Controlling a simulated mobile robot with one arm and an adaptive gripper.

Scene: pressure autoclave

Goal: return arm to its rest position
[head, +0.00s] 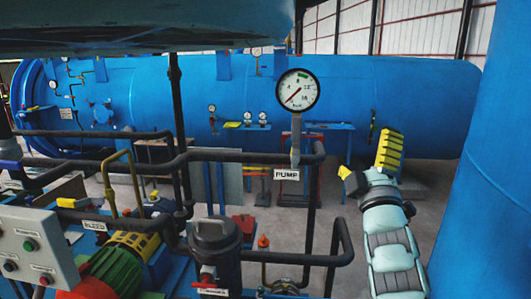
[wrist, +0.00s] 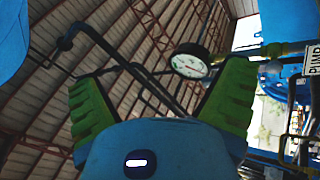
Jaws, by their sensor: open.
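My gripper (head: 368,160) is at the right of the head view, at the end of my pale arm, which rises from the bottom edge. Its yellow fingers are spread apart with nothing between them. In the wrist view, my gripper (wrist: 160,92) shows two green ribbed fingers set wide apart and empty. Behind them are the roof, dark pipes and a round gauge. The fingers appear clear of the pipework to their left in the head view.
A pressure gauge (head: 297,90) stands on a post above the PUMP label (head: 287,175). Black pipes (head: 240,155) run left of my arm. A large blue vessel (head: 340,90) spans the back. A blue column (head: 490,170) stands at right. Bare floor (head: 431,198) shows between arm and column.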

